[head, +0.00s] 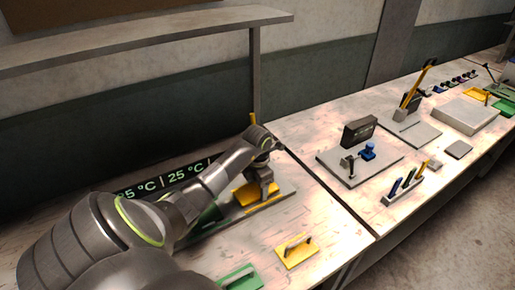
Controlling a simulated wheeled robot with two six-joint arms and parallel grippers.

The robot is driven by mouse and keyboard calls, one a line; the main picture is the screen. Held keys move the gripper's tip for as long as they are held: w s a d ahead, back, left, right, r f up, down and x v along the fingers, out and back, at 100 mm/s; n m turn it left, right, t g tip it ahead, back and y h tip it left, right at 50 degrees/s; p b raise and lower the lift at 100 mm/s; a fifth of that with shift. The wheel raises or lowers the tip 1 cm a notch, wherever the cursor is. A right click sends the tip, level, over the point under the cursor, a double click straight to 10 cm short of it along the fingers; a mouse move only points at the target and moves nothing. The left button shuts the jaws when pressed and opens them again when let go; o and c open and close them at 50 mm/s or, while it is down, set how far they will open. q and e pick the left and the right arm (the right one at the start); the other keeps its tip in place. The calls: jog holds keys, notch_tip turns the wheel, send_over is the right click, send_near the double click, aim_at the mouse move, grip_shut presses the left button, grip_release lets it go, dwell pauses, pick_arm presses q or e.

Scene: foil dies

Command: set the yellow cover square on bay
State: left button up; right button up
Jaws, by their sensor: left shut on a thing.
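My left gripper (265,190) reaches down over a grey base plate (284,186) on the near bench. It is shut at a yellow cover (246,195), whose plate shows on both sides of the fingers. The arm and fingers hide the grip itself and part of the cover. The cover is low over the plate; I cannot tell whether it touches or sits square. The bay under it is hidden. A second yellow cover (296,251) with a bar handle lies apart on the bench, nearer the front. My right gripper is out of view.
A green cover (240,279) with a handle lies at the front edge of the view. A dark display reading 25 °C (188,174) stands behind my arm. Further right, a bench holds a grey plate with a black block (359,131) and a rack of coloured tools (404,188).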

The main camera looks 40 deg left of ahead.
pick_arm(q)
jog(key=shift+f, duration=0.25)
jog(key=shift+r, duration=0.1)
jog(key=o, duration=1.1)
jog(key=shift+a, duration=0.1)
jog(key=shift+s+d, duration=0.1)
jog(key=shift+d, duration=0.15)
